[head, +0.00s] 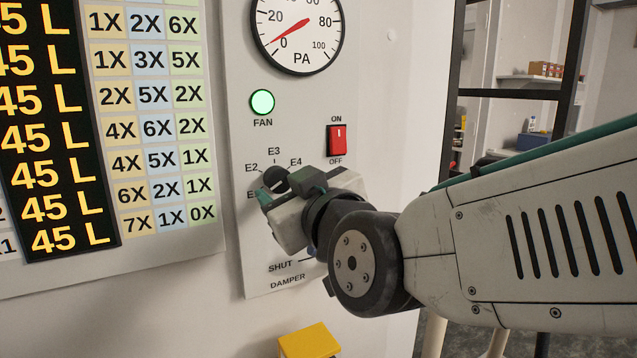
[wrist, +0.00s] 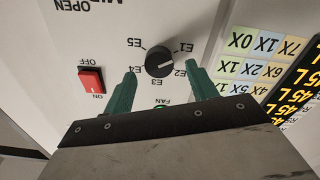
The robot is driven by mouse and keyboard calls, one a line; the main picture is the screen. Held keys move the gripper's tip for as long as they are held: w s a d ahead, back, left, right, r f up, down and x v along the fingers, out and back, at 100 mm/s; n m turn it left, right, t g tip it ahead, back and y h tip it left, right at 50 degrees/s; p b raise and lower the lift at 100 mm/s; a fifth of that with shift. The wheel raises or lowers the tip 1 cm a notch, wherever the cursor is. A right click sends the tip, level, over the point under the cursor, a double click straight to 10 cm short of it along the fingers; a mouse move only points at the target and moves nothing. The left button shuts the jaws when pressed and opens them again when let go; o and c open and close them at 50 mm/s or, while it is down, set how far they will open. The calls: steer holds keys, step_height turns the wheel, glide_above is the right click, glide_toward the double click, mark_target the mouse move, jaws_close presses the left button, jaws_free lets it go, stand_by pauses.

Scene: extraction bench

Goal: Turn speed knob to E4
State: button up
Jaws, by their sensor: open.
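The round black speed knob (wrist: 160,62) sits on the pale panel, ringed by labels E1 to E5, in the wrist view. Its light mark seems to point close to E2. In the head view the knob (head: 275,179) is partly hidden by my gripper (head: 284,188), with E2, E3 and E4 readable above it. My gripper (wrist: 160,72) is open, with one green finger on each side of the knob in the wrist view. The fingertips appear close to the panel; I cannot tell whether they touch the knob.
A red ON/OFF switch (head: 337,140) stands right of the knob, below the PA gauge (head: 300,28). A lit green FAN lamp (head: 262,102) is above. The damper markings (head: 288,283) are below, partly behind my arm. A number chart (head: 150,120) hangs at left. A yellow block (head: 309,341) is below.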

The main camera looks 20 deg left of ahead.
mark_target(278, 180)
steer(key=shift+x, duration=1.25)
steer(key=c, duration=1)
